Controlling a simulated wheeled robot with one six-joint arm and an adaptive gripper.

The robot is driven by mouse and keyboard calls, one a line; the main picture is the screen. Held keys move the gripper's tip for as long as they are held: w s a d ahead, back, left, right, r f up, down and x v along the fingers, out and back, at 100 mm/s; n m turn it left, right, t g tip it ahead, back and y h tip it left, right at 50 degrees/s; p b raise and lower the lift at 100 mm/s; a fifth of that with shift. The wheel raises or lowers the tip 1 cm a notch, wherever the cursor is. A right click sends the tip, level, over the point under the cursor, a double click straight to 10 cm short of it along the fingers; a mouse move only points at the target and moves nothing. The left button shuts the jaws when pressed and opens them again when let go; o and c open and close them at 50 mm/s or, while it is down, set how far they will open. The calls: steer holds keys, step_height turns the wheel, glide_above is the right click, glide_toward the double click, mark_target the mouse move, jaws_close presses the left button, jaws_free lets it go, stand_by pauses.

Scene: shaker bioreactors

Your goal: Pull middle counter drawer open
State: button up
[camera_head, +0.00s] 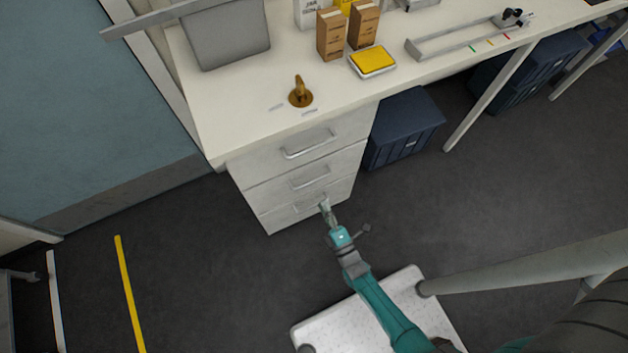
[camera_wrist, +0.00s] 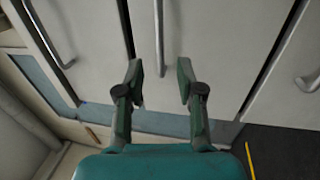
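The white counter drawer unit has three stacked drawers with metal bar handles, all looking shut. The middle drawer (camera_head: 280,187) has its handle (camera_head: 310,178) just above my gripper (camera_head: 325,205) in the head view. In the wrist view the drawers appear turned on their side, and the middle handle (camera_wrist: 159,40) lines up with the gap between the fingers of my gripper (camera_wrist: 160,68). The fingers are open and empty, and I see no contact with the handle. The top drawer (camera_head: 262,160) is above, and the bottom drawer (camera_head: 285,217) is partly covered by my gripper.
The countertop (camera_head: 235,115) above holds a brass-coloured object (camera_head: 300,92), brown boxes (camera_head: 330,35) and a yellow-topped tray (camera_head: 373,61). A dark blue bin (camera_head: 405,125) stands right of the drawers. Dark floor (camera_head: 215,270) in front of the drawers is clear.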

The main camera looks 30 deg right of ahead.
mark_target(312, 182)
steer(key=w, duration=0.3)
steer(key=w+r, duration=0.1)
steer(key=w, duration=0.5)
steer(key=shift+w+r, duration=0.15)
steer(key=shift+r, duration=0.25)
jaws_close()
